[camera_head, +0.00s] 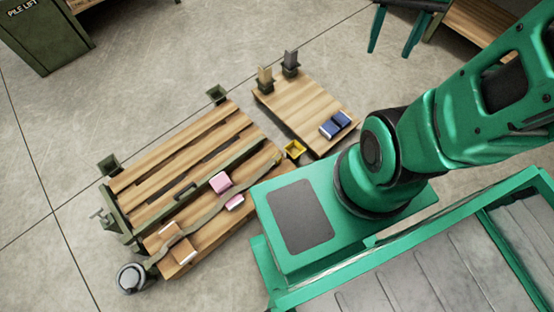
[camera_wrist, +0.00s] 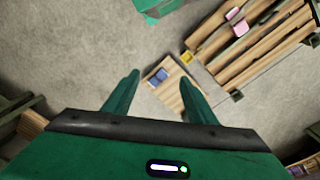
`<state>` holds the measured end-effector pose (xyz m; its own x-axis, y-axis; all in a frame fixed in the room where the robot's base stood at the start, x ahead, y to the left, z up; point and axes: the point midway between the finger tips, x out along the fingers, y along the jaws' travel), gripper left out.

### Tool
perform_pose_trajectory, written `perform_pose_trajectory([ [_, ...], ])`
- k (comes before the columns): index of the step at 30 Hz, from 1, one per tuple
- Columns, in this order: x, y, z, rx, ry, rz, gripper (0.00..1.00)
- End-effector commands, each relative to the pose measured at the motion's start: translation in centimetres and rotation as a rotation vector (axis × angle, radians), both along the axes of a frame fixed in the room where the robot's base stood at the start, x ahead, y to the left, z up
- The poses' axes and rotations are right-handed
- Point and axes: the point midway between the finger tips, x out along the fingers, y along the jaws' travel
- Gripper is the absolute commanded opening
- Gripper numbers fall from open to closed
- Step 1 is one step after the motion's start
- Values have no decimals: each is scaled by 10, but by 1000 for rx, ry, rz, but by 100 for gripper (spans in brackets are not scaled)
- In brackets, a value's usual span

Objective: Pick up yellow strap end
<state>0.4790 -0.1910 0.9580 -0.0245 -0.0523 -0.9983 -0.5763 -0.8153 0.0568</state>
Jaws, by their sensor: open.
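A small yellow square piece (camera_head: 294,149), hollow on top, sits in the gap between the large slatted pallet (camera_head: 170,154) and the smaller wooden board (camera_head: 283,103). It also shows as a yellow spot in the wrist view (camera_wrist: 187,57). I cannot tell whether a strap is joined to it. A grey-green strap (camera_head: 205,214) runs over the pallet towards it. My gripper (camera_wrist: 160,82) is open and empty, its two green fingers wide apart. It is high above the floor, well away from the yellow piece.
Pink blocks (camera_head: 220,183) and tan blocks (camera_head: 182,251) lie on the pallet. Blue blocks (camera_head: 335,125) and two upright posts (camera_head: 290,63) are on the smaller board. A round grey device (camera_head: 132,278) stands at the pallet's near corner. A green cabinet (camera_head: 42,40) is far left.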

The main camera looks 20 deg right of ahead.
Motion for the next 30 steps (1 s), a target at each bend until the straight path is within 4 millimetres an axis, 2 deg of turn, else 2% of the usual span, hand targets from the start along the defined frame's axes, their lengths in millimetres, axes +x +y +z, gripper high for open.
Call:
perform_pose_trajectory([
  [3,39,-6,-19,-32,15,-27,52],
  [8,88,-10,-50,-70,17,-64,52],
  [14,146,-7,-102,-103,10,-106,52],
  [21,205,8,-182,-120,-4,-152,52],
  [26,234,25,-243,-117,-16,-188,52],
  [30,251,45,-302,-106,-25,-219,52],
])
